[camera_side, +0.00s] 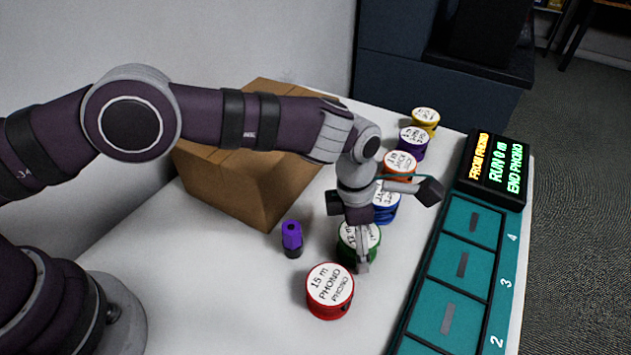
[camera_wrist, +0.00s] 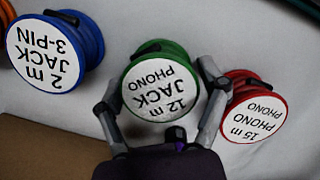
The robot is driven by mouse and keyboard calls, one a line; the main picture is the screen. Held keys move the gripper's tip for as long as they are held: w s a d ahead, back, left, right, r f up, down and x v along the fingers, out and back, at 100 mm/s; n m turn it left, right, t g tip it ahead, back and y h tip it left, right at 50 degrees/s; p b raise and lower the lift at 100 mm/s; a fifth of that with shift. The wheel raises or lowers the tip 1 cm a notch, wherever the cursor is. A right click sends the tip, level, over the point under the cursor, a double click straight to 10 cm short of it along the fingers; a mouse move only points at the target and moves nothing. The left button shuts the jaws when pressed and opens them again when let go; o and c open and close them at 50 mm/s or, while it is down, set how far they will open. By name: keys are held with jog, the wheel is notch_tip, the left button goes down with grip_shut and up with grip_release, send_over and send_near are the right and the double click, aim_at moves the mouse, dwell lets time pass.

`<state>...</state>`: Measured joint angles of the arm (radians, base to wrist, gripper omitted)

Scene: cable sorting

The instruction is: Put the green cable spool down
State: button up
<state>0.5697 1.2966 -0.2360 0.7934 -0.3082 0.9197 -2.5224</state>
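The green cable spool (camera_side: 358,243) stands upright near the front of the row on the white table, between the red and blue spools. Its label reads 12 m JACK PHONO in the wrist view (camera_wrist: 160,92). My gripper (camera_side: 361,262) points down over it. In the wrist view my gripper's fingers (camera_wrist: 160,75) lie along opposite sides of the spool and appear to press on its rim. The spool looks at or very near the table surface; whether any gap is under it cannot be told. Part of it is hidden by my gripper in the side view.
The red spool (camera_side: 330,290) stands close by in front, the blue spool (camera_side: 386,205) behind. Orange (camera_side: 398,166), purple (camera_side: 412,142) and yellow (camera_side: 425,120) spools stand farther back. A purple-and-black object (camera_side: 292,239), cardboard box (camera_side: 235,182), teal numbered tray (camera_side: 427,306) and lit display (camera_side: 493,170) surround them.

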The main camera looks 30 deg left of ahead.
aim_at(349, 233)
jog(key=shift+o, duration=0.8)
jog(key=shift+r, duration=0.15)
jog(key=a+r+m+t, duration=0.1)
jog(key=a+r+m, duration=0.25)
jog(key=r, duration=0.55)
jog(key=a+r+m, duration=0.3)
jog(key=a+r, duration=0.1)
jog(key=r, duration=0.5)
jog(key=s+a+r+m+t+y, duration=0.1)
jog(key=s+a+r+m, duration=0.2)
jog(key=a+m, duration=0.25)
jog(key=s+a+r+m+t, duration=0.2)
jog(key=s+a+m, duration=0.2)
jog(key=a, duration=0.2)
jog(key=s+a+f+m, duration=0.2)
jog(key=s+a+m, duration=0.2)
jog(key=s+m, duration=0.3)
jog(key=shift+s+f+m+t, duration=0.15)
jog(key=shift+f+m+t, duration=0.25)
jog(key=shift+m, duration=0.5)
